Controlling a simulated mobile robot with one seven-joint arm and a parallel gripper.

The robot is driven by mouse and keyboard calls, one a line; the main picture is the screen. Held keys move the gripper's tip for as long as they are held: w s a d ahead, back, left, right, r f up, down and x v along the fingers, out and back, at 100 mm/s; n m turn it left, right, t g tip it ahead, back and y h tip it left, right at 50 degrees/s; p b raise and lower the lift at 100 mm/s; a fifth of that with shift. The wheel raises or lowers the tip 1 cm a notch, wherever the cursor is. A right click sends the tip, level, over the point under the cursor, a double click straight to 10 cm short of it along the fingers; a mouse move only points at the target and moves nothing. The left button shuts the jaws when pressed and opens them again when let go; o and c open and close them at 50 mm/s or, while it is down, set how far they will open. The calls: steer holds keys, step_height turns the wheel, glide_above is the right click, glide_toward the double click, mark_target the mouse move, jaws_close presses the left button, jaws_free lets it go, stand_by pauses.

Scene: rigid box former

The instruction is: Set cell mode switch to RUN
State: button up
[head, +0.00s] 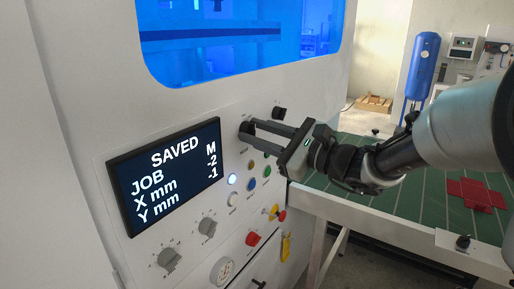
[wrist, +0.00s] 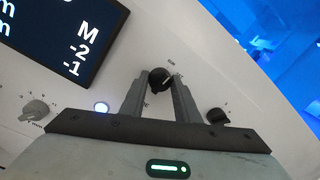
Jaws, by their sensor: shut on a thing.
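My gripper (head: 250,129) reaches in from the right to the white machine panel. Its two fingers are shut on a black rotary knob (wrist: 160,79), which appears to be the mode switch. In the head view the fingertips largely cover this knob. A second black knob (head: 279,112) is to its right, also in the wrist view (wrist: 217,116).
A screen (head: 168,172) reads SAVED, JOB M, X mm -2, Y mm -1. Below the gripper are a lit white button (head: 232,179), coloured buttons, grey knobs (head: 207,228) and a red button (head: 252,239). A green table (head: 400,190) holds a red piece (head: 476,194).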

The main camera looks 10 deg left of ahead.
steer(key=shift+f+n+b, duration=0.15)
steer(key=shift+n+b, duration=0.35)
steer(key=shift+b, duration=0.15)
steer(key=o, duration=1)
steer(key=shift+o, duration=0.2)
steer(key=shift+d, duration=0.15)
steer(key=v, duration=1.7)
steer(key=shift+d, duration=0.1)
